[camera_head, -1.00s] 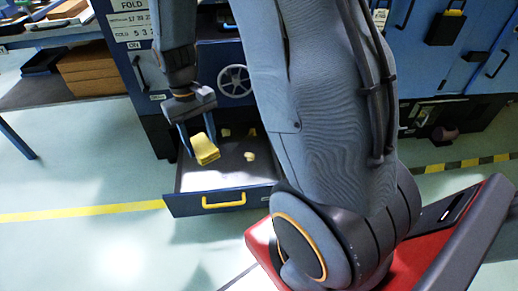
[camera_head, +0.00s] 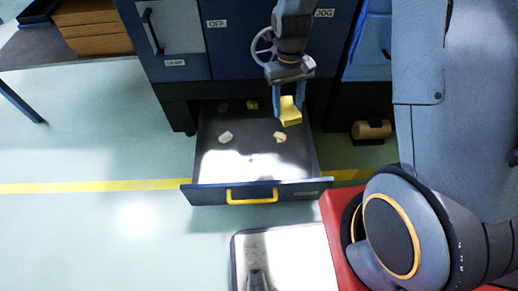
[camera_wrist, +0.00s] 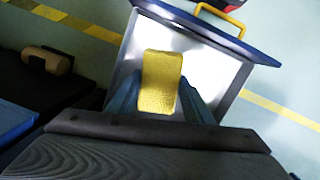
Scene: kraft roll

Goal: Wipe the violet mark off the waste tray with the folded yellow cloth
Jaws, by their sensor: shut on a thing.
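The folded yellow cloth (camera_head: 290,112) is held between the fingers of my gripper (camera_head: 288,104), which points down above the back right of the waste tray. It also shows in the wrist view (camera_wrist: 161,82), with my gripper's fingers on both sides of it. The waste tray (camera_head: 205,172) is a pulled-out dark drawer with a yellow handle and a grey floor.
Several scraps lie in the tray, among them a whitish one (camera_head: 226,137) and a yellowish one (camera_head: 280,137) just below the cloth. The blue cabinet (camera_head: 236,60) stands behind. Open floor lies left of the tray.

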